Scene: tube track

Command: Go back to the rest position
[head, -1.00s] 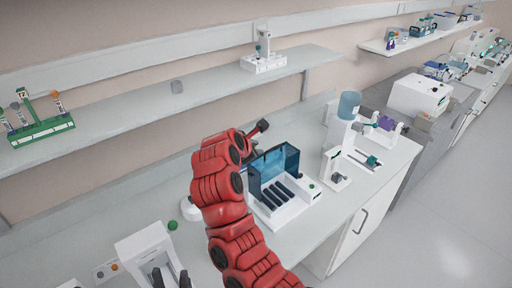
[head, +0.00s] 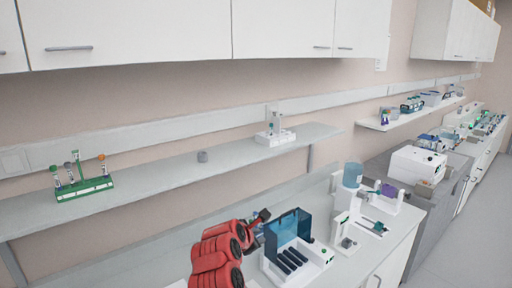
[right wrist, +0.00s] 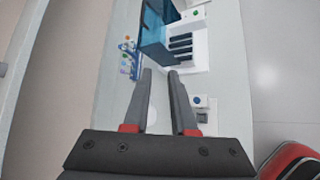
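My right gripper (right wrist: 160,73) shows in the right wrist view with its two dark fingers apart and nothing between them. It hangs above the white bench, beside the white device with dark slots (right wrist: 182,45) and a blue see-through lid (right wrist: 152,35). In the head view my red right arm rises from the bottom edge, left of the same device (head: 318,254). The dark end of that arm (head: 262,217) is partly hidden behind the red links, and its fingers cannot be made out there. My left gripper is not in view.
White wall cabinets (head: 125,35) hang above. Right of the device stands a dispenser with a blue top (head: 352,175).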

